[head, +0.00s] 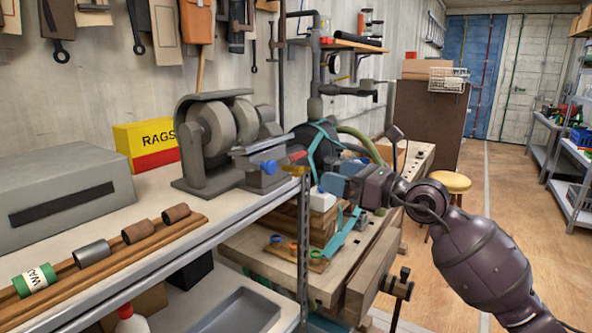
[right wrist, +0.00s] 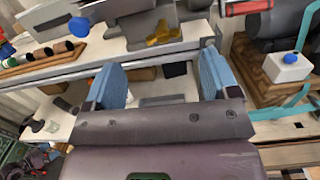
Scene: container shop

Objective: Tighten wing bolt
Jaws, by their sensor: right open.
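A bench grinder (head: 215,135) with a tool rest stands at the shelf bench's right end. A small brass-coloured piece, which looks like the wing bolt, shows at the grinder's front in the right wrist view (right wrist: 165,33); in the head view it is only a tiny yellow spot (head: 298,170). A blue knob (head: 268,167) sits beside it, also in the right wrist view (right wrist: 79,27). My right gripper (head: 332,183) is open and empty, right of the grinder. In the right wrist view its blue fingers (right wrist: 160,62) point toward the brass piece, apart from it. My left gripper is not in view.
A red handle (right wrist: 246,7) and a white box with a blue button (right wrist: 290,66) are to the gripper's right. A wooden workbench (head: 345,262) stands below and behind it. A yellow rags box (head: 146,144) and a wooden rack (head: 110,252) occupy the shelf bench.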

